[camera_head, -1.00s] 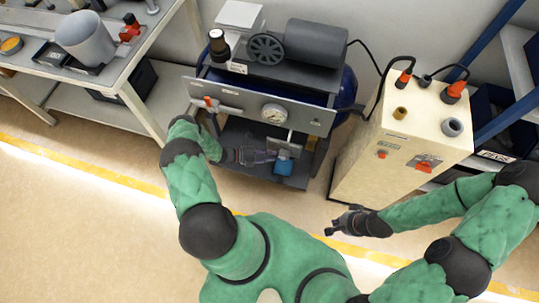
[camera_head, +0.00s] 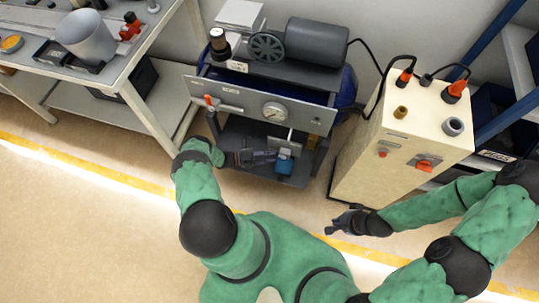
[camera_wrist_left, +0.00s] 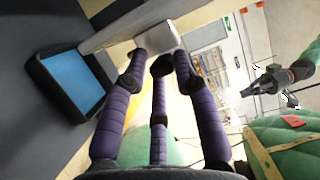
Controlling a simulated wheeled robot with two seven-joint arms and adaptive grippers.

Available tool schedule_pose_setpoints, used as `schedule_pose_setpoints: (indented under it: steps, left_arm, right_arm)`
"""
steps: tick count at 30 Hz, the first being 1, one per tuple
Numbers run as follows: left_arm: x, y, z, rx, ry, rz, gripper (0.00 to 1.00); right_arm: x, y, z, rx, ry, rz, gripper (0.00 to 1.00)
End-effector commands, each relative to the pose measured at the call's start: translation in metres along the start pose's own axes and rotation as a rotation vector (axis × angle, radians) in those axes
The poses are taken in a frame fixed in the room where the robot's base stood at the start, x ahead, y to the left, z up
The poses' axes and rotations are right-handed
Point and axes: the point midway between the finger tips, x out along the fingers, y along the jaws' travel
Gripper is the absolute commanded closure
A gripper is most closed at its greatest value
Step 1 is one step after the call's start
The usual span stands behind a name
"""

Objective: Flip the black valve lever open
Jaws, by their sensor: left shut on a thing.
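My left gripper (camera_head: 272,156), with purple fingers, reaches into the open space under the compressor's grey panel, beside a small blue part (camera_head: 284,166). In the left wrist view its fingers (camera_wrist_left: 160,55) are closed around the end of a pale grey bar (camera_wrist_left: 120,35). Shading and angle leave unclear whether this bar is the black valve lever. A black-rimmed part with a blue face (camera_wrist_left: 70,85) sits left of the fingers. My right gripper (camera_head: 343,221) hangs away from the compressor, near the cream cabinet's base; its finger opening is unclear.
The grey panel (camera_head: 235,97) with a gauge (camera_head: 275,112) and red-handled valve overhangs the left gripper. The cream cabinet (camera_head: 360,150) stands to the right, a workbench (camera_head: 120,75) to the left. The floor in front is clear.

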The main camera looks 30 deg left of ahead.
Motion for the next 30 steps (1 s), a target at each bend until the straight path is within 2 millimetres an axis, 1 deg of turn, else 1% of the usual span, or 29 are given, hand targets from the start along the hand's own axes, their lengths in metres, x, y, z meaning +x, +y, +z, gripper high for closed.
schedule_pose_setpoints:
  steps: [8,9,10,19,22,26,30]
  left_arm:
    - [0.0,-0.001,0.001,0.003,0.001,-0.002,1.0]
    - [0.0,-0.001,0.001,0.003,0.001,-0.002,0.63]
    - [0.0,-0.001,0.001,0.003,0.001,-0.002,0.55]
    - [0.0,-0.001,0.0,0.001,0.001,-0.001,0.55]
    - [-0.004,0.0,0.001,0.001,0.0,-0.001,0.55]
    - [-0.018,0.0,0.001,0.001,-0.002,0.0,0.55]
    - [-0.045,0.0,0.002,0.003,-0.004,0.001,0.55]
  right_arm:
    - [0.0,0.0,0.0,0.0,0.0,0.0,1.0]
    - [0.0,0.0,0.0,0.0,0.0,0.0,1.0]
    - [0.0,0.0,0.0,0.0,0.0,0.0,1.0]
    - [0.0,0.0,0.0,0.0,0.0,0.0,1.0]
    - [0.0,0.0,0.0,0.0,0.0,0.0,1.0]
    - [0.0,0.0,0.0,0.0,0.0,0.0,1.0]
    - [0.0,0.0,0.0,0.0,0.0,0.0,1.0]
